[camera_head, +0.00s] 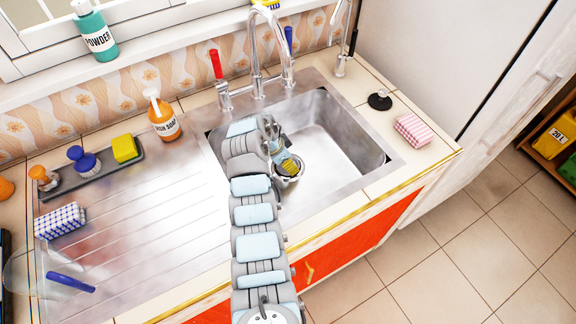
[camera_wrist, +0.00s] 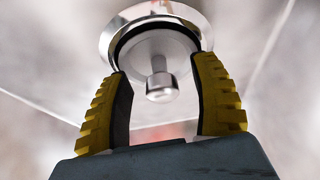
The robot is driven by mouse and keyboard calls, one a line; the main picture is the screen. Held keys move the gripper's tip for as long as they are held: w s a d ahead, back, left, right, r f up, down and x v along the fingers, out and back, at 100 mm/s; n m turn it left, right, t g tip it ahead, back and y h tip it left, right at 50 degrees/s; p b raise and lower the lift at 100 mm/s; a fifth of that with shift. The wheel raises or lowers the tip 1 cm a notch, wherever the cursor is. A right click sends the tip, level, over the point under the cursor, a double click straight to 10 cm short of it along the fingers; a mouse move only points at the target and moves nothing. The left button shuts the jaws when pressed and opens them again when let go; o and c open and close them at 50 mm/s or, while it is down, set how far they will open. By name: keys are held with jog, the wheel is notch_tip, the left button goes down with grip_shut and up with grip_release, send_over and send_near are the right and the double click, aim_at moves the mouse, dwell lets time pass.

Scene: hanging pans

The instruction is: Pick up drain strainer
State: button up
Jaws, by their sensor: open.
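The drain strainer (camera_wrist: 156,68) is a round metal piece with a small central knob, set in the shiny drain ring of the sink floor. My gripper (camera_wrist: 160,68) is open, with its two yellow-ridged fingers on either side of the knob in the wrist view. The fingertips appear close to the strainer's rim; I cannot tell whether they touch it. In the head view my gripper (camera_head: 288,166) is down in the sink over the drain (camera_head: 287,180), and it hides most of the strainer.
The metal sink (camera_head: 335,150) surrounds my gripper with steep walls. The tall faucet (camera_head: 262,50) and red-handled tap (camera_head: 217,75) stand behind it. A black stopper (camera_head: 380,99) and pink checked cloth (camera_head: 412,129) lie to the right. An orange soap bottle (camera_head: 162,117) stands to the left.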

jog(key=shift+w+d+f, duration=0.1)
jog(key=shift+f, duration=0.2)
grip_shut()
jog(key=shift+r, duration=0.1)
